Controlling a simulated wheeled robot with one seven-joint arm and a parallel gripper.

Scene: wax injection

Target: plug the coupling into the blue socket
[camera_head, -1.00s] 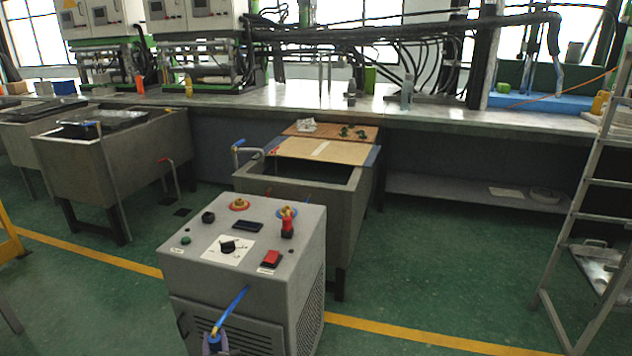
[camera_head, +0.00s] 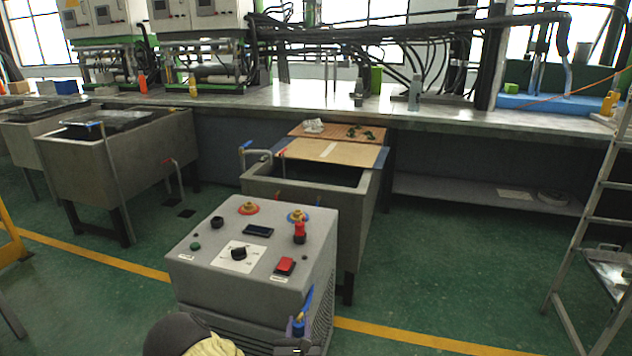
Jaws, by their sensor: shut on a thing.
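The blue socket (camera_head: 297,215) is a brass-coloured fitting with a blue ring, near the right back of the top of a grey machine box (camera_head: 210,272). A red-topped part (camera_head: 299,232) stands just in front of it. My gripper (camera_head: 298,327), at the bottom of the head view, is shut on the coupling (camera_head: 300,316), which looks yellow with a blue length (camera_head: 308,296) rising from it. The coupling is in front of the box's right front corner, low and apart from the blue socket. The fingertips are small and partly hidden.
A similar fitting with a red-orange ring (camera_head: 248,208) sits left of the blue socket. The box top also has a dial (camera_head: 239,253), a red switch (camera_head: 285,266) and a display (camera_head: 258,230). A grey tank (camera_head: 350,208) stands close behind. Open green floor lies right.

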